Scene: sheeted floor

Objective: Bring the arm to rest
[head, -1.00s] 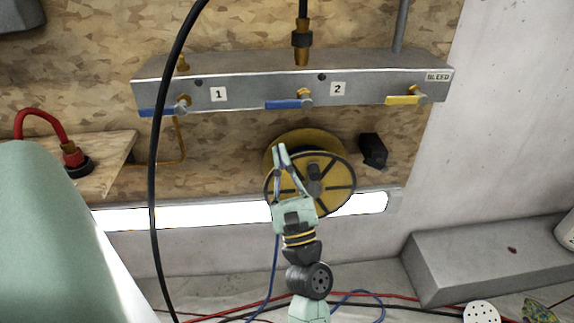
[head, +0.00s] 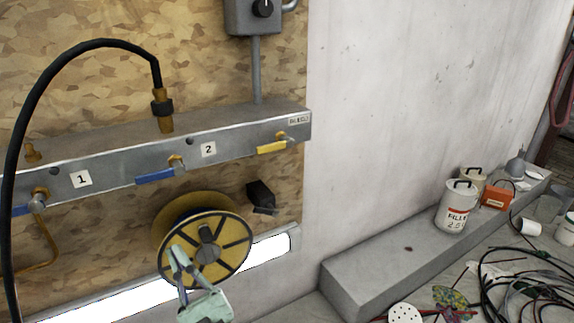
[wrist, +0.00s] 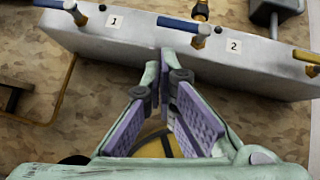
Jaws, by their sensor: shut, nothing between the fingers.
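My gripper (head: 177,262) is pale green with lilac finger pads. In the head view it is low and left of centre, pointing up, in front of the lower left of a yellow-and-black reel (head: 232,228). In the wrist view my gripper (wrist: 166,78) has its fingertips together, with nothing between them. The grey manifold (wrist: 110,42) lies beyond the fingertips there, and part of the yellow reel (wrist: 150,146) shows behind the fingers. Most of my arm is below the head view.
The manifold (head: 110,165) has blue and yellow valve levers and a black hose (head: 85,45) looping at left. A black block (head: 261,196) sits right of the reel. A grey ledge (head: 375,262) runs along the wall, holding a white can (head: 456,208). Cables (head: 520,295) lie at lower right.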

